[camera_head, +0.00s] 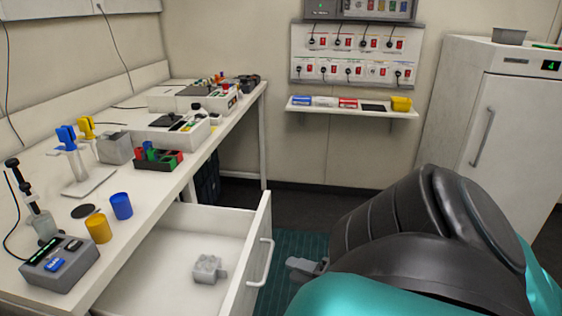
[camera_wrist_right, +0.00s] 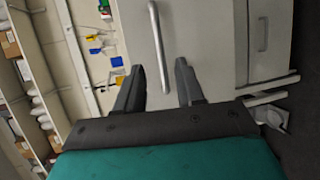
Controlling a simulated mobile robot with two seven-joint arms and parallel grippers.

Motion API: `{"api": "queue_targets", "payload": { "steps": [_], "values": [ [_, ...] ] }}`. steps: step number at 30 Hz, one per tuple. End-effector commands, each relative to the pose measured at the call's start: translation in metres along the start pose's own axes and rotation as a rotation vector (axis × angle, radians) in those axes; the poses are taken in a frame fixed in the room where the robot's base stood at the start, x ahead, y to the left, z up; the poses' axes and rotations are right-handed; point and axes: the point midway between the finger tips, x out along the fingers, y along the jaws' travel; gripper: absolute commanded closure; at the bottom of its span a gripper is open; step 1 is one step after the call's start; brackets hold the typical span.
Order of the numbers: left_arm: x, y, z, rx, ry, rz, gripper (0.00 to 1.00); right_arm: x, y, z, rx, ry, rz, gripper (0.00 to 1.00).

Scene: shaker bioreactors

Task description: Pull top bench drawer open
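The top bench drawer (camera_head: 190,250) stands pulled out from the white bench, with a grey block-like object (camera_head: 208,269) lying inside it. Its bar handle (camera_head: 261,262) is on the front panel, and a handle also shows in the right wrist view (camera_wrist_right: 158,45). My right gripper (camera_head: 303,266) is just right of the handle, apart from it. In the wrist view my right gripper (camera_wrist_right: 160,82) has its two fingers spread, and the handle lies ahead, roughly in line with the gap between them. Nothing is held. My left gripper is not in view.
The bench top (camera_head: 150,185) carries a yellow cup (camera_head: 98,228), a blue cup (camera_head: 121,206), a grey device (camera_head: 58,263) and racks. A second handle (camera_wrist_right: 262,33) shows in the wrist view. A white fridge (camera_head: 490,130) stands at the right. Dark floor lies right of the drawer.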

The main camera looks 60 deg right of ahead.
Motion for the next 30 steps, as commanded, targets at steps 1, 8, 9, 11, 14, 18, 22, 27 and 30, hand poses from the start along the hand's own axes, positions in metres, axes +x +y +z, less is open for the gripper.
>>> {"api": "queue_targets", "payload": {
  "steps": [1,8,9,11,14,18,22,27,30],
  "values": [
    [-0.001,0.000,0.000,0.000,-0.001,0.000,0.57,-0.013,-0.001,0.000,0.000,-0.002,-0.004,0.62],
    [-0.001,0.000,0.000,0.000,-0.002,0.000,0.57,-0.047,0.000,0.000,0.000,-0.001,-0.001,0.62],
    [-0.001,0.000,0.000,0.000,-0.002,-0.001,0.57,-0.050,0.000,0.000,0.000,-0.001,-0.001,0.62],
    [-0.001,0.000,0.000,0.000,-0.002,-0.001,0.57,-0.053,0.000,0.000,0.000,-0.001,0.000,0.62],
    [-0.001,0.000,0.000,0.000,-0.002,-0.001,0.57,-0.056,0.000,0.000,0.000,-0.001,0.001,0.62],
    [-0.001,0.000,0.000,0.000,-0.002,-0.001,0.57,-0.056,0.000,0.000,0.000,-0.001,0.001,0.62],
    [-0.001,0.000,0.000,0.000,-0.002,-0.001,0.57,-0.056,0.000,0.000,0.000,0.000,0.001,0.62],
    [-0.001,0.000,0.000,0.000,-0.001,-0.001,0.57,-0.055,0.000,0.000,0.000,0.000,0.001,0.62],
    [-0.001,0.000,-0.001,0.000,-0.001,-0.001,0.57,-0.055,0.000,0.000,0.000,0.000,0.001,0.62]
  ]
}}
